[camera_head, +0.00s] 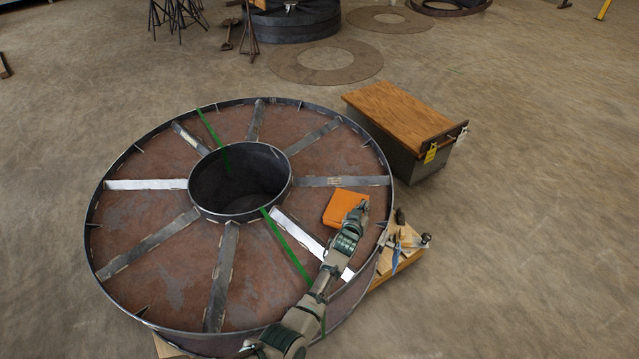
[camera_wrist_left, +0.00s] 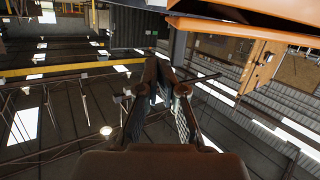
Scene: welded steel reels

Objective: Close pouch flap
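An orange pouch (camera_head: 343,207) lies on the rusty face of the large steel reel, between two radial bars on its right side. Whether its flap is raised or down is too small to tell. My left gripper (camera_head: 361,206) is at the pouch's right edge; I cannot tell if they touch. In the left wrist view the fingers (camera_wrist_left: 159,62) converge at their tips, with nothing visible between them. An orange surface, apparently the pouch (camera_wrist_left: 235,30), crosses the upper right there, beside the fingertips. My right gripper is not in view.
The reel (camera_head: 155,215) has raised bars, an outer rim, green straps and an open hub (camera_head: 240,180). A wood-topped box (camera_head: 400,112) stands behind right. A wooden stand (camera_head: 408,240) with tools is right of the reel. Open floor lies farther right.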

